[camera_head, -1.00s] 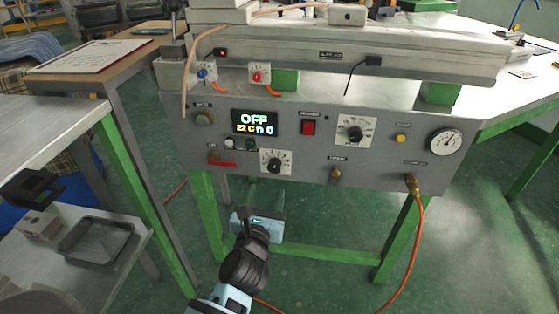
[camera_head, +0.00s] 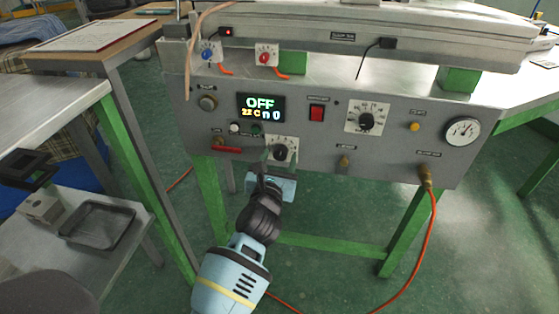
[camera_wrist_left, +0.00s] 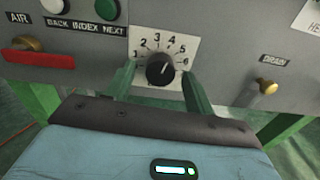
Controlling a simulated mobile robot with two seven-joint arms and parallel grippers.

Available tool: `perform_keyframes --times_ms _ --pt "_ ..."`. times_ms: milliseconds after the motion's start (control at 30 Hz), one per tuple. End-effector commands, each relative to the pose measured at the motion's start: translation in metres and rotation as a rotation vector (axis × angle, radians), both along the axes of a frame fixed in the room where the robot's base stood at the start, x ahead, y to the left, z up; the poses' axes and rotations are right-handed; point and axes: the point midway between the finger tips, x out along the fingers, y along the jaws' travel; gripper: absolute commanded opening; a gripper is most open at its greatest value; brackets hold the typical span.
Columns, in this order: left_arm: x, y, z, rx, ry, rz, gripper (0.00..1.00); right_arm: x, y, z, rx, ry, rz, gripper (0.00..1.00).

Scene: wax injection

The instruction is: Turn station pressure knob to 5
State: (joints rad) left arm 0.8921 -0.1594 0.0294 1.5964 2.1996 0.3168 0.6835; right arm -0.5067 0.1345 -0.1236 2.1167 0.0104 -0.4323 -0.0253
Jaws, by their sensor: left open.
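The station pressure knob is a black round knob (camera_head: 281,152) on a white dial plate low on the grey front panel. In the left wrist view the knob (camera_wrist_left: 160,69) sits on a dial numbered 1 to 6, its white mark pointing up and slightly right, near 4. My left gripper (camera_head: 278,163) is in front of it, open. In the left wrist view its two green fingers (camera_wrist_left: 158,76) stand on either side of the knob, with gaps visible; contact cannot be told. My right gripper is not in view.
A display (camera_head: 261,108) reads OFF. A red switch (camera_head: 317,113), a second dial (camera_head: 367,118) and a gauge (camera_head: 462,131) are on the panel. A red lever (camera_head: 228,149) is left of the knob, a brass drain valve (camera_wrist_left: 267,87) right. An orange hose (camera_head: 428,240) hangs at right.

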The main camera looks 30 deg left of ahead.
Motion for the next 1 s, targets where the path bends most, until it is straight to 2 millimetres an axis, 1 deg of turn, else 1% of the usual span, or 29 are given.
perform_keyframes --times_ms 133,367,400,733,1000 --pt "0.0064 0.0019 -0.0003 0.0 0.001 0.0 0.54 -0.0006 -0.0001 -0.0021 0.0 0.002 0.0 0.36" --pt "0.007 0.0019 0.0004 -0.001 0.0 0.0 0.54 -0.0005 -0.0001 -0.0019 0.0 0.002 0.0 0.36" --pt "0.007 0.0019 0.0004 -0.001 0.0 0.0 0.53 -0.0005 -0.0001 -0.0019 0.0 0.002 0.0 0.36" --pt "0.0068 0.0017 0.0003 -0.001 0.0 0.0 0.1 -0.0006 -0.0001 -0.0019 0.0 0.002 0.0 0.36" --pt "0.0067 0.0017 0.0015 0.033 0.009 0.0 0.09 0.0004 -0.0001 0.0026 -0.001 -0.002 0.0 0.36"
